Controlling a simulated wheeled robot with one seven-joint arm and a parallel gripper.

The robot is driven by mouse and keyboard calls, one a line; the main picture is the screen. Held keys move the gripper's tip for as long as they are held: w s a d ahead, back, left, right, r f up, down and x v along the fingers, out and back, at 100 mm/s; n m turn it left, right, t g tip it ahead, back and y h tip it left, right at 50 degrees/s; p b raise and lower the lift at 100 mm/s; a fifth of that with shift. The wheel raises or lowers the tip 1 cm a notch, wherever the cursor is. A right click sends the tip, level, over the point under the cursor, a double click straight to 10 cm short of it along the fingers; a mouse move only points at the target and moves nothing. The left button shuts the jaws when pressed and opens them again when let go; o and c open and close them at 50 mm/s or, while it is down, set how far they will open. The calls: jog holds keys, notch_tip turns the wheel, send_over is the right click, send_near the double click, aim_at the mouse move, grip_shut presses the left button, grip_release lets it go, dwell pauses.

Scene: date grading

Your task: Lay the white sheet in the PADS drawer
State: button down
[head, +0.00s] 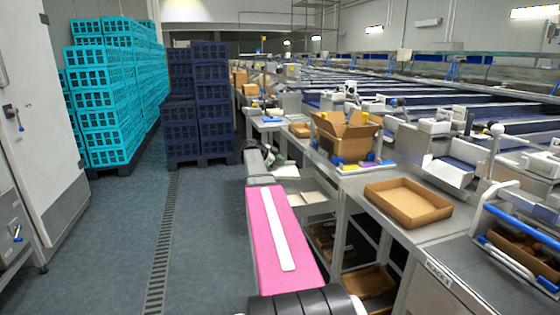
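My arm reaches forward through the middle of the head view, and its far end, with my gripper (275,159), is small and dark beside the workbench. I cannot make out whether the fingers are open or shut. A small white flat piece (286,172) shows just below and right of the gripper; it may be the white sheet, but I cannot tell whether it is held or lying on something. Paler flat pieces (308,198) lie lower, partly hidden by my arm. No PADS label is readable, and I cannot pick out that drawer.
An open cardboard box (345,135) and a shallow cardboard tray (407,202) stand on the bench at right. Stacked turquoise crates (105,100) and dark blue crates (197,105) stand at left. The floor (205,240) left of my arm is clear.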

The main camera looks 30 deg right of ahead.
jog(key=c, duration=1.4)
grip_release()
jog(key=shift+o, duration=0.2)
jog(key=shift+r, duration=0.2)
jog(key=r+v, duration=0.1)
jog(key=v, duration=1.1)
jog(key=s+a+f+n+y, duration=0.6)
jog(key=s+a+f+n, duration=0.6)
jog(key=a+f, duration=0.4)
jog(key=s+a+f+n+y, duration=0.6)
jog(key=s+a+f+n, duration=0.5)
jog(key=s+a+f, duration=0.3)
notch_tip(320, 180, down, 2)
jog(key=a, duration=0.2)
jog(key=shift+s+a+f+n, duration=0.15)
jog(key=shift+s+a+n, duration=0.1)
jog(key=shift+s+n, duration=0.15)
